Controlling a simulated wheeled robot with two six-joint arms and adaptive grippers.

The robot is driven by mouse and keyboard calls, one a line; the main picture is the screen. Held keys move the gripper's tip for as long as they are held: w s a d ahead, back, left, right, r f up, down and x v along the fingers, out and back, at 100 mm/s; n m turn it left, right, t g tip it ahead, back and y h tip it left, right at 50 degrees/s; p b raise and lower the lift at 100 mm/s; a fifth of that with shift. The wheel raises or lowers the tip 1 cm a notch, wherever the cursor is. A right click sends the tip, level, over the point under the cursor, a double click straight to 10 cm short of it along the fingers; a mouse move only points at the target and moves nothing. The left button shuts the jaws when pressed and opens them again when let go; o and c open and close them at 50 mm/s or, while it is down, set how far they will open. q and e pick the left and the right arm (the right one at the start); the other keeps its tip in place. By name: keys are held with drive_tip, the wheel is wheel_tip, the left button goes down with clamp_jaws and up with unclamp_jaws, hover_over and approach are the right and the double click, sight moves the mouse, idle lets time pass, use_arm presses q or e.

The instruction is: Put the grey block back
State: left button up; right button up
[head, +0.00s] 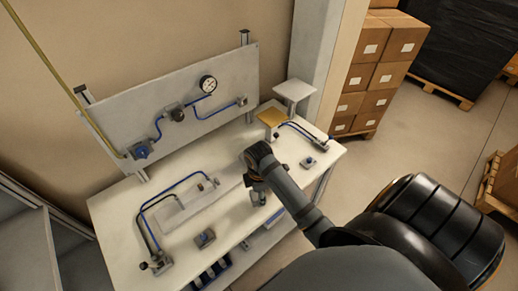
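My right arm reaches in from the lower right, and my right gripper (258,197) points down over the front middle of the white worktable (125,205). Its fingers are small and dark here, so I cannot tell whether they are open or hold something. A small grey block (205,238) with a darker top sits near the table's front edge, left of the gripper. I cannot tell which one the task means. My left gripper is not in view.
An upright panel (130,110) with a round gauge (207,84) and blue tubes stands along the table's back. Tubed fittings (157,263) lie at the front left. A tan-topped stand (270,117) and a white stand (294,91) are at the back right. Boxes (388,50) stand beyond.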

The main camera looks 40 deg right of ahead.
wheel_tip(320, 180, down, 2)
drive_tip(key=shift+f, duration=0.1)
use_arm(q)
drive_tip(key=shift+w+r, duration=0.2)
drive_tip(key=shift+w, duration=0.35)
use_arm(e)
drive_tip(key=o, duration=1.3)
drive_tip(key=shift+o, duration=0.2)
wheel_tip(320, 180, up, 5)
drive_tip(key=shift+r+b, duration=0.1)
drive_tip(key=shift+b, duration=0.3)
wheel_tip(320, 180, up, 6)
drive_tip(key=p, duration=0.4)
drive_tip(key=shift+r, duration=0.1)
drive_tip(key=shift+s+r+p, duration=0.1)
drive_tip(key=shift+r+p, duration=0.3)
drive_tip(key=shift+r, duration=0.05)
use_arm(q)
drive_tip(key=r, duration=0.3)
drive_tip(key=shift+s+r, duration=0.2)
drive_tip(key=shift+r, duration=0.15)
